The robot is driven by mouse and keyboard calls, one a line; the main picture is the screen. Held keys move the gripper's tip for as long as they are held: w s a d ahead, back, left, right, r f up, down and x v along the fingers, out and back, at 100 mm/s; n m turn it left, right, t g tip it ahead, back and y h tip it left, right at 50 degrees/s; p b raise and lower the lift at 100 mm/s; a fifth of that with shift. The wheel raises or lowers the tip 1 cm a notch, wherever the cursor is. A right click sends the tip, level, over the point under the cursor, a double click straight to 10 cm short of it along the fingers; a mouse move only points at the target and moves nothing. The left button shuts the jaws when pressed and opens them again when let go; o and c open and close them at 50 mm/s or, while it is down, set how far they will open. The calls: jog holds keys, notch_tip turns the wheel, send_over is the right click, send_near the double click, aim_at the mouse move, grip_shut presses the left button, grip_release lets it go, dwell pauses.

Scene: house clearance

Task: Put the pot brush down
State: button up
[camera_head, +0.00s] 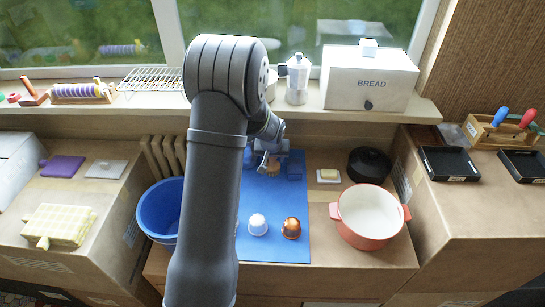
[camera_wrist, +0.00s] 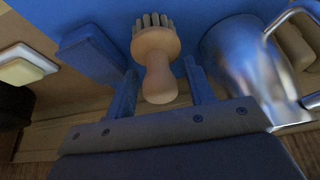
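The pot brush (camera_wrist: 158,78) has a pale wooden handle and a round head with stubby bristles. In the wrist view its bristle end is towards the blue mat (camera_wrist: 200,12) and its handle end towards me. My gripper (camera_wrist: 162,82) has its two blue fingers spread on either side of the brush, with visible gaps beside the handle. In the head view the brush (camera_head: 272,167) shows small beside my gripper (camera_head: 268,152) on the far part of the mat (camera_head: 270,200). I cannot tell whether the bristles touch the mat.
A metal jug (camera_wrist: 240,62) stands close beside one finger; a blue block (camera_wrist: 88,54) is close to the other. A soap dish (camera_head: 328,176), black pot (camera_head: 369,164) and red-white pot (camera_head: 369,215) stand right.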

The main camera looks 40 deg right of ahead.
jog(key=shift+r, duration=0.45)
jog(key=v, duration=1.1)
jog(key=shift+s+r, duration=0.15)
jog(key=shift+r, duration=0.05)
jog(key=shift+f, duration=0.15)
jog(key=x, duration=1.2)
jog(key=shift+a, duration=0.15)
jog(key=shift+r, duration=1.25)
